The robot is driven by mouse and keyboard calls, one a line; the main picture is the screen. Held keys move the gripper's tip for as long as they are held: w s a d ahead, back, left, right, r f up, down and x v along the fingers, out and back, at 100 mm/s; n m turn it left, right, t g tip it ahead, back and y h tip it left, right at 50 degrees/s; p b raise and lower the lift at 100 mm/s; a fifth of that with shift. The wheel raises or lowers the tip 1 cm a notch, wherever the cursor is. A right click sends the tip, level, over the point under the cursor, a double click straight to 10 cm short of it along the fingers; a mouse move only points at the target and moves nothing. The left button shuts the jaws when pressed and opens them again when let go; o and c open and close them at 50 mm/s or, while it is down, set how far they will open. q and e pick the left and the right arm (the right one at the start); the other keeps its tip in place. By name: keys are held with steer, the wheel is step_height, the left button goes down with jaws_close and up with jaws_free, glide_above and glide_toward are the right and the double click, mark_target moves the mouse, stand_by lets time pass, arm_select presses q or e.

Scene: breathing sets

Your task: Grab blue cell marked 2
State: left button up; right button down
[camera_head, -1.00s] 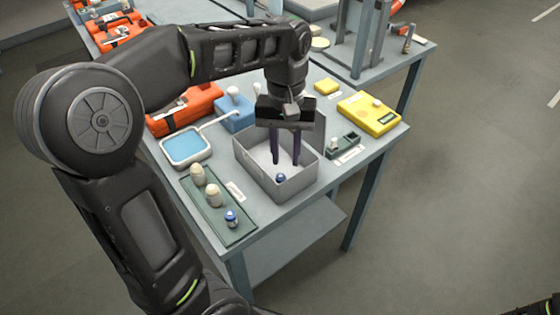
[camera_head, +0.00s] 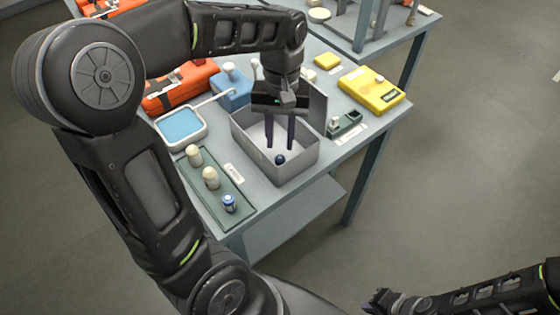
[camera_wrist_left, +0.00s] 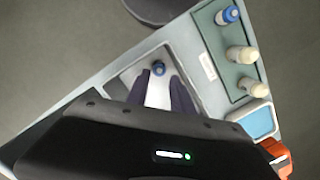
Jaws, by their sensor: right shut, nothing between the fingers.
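A blue-and-white cell (camera_head: 229,203) stands at the front end of the green tray, beside two cream cells (camera_head: 210,178); it also shows in the left wrist view (camera_wrist_left: 228,15). Any number on it is too small to read. A dark blue-topped piece (camera_head: 280,159) is inside the grey bin (camera_head: 290,168), also in the left wrist view (camera_wrist_left: 158,69). My left gripper (camera_head: 280,147) points down into the bin, its two dark fingers apart and empty, above and behind that piece. My right gripper (camera_head: 378,300) is shut at the bottom right, away from the table.
The green tray (camera_head: 238,190) lies left of the bin. A blue-topped shallow dish (camera_head: 180,127), a blue box (camera_head: 232,92), orange cases (camera_head: 180,90) and a yellow case (camera_head: 371,90) surround it. A small green holder (camera_head: 345,124) is right of the bin. Open floor lies right.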

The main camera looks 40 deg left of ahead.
mark_target(280, 157)
arm_select(q)
steer(key=shift+s+f, duration=0.1)
steer(key=shift+f, duration=1)
steer(key=shift+s+d+f+p, duration=0.15)
steer(key=shift+f+p, duration=0.05)
steer(key=shift+f, duration=1.1)
steer(key=shift+s+d+f+p, duration=0.1)
steer(key=shift+s+f+p, duration=0.1)
steer(key=shift+f, duration=1.05)
jaws_close()
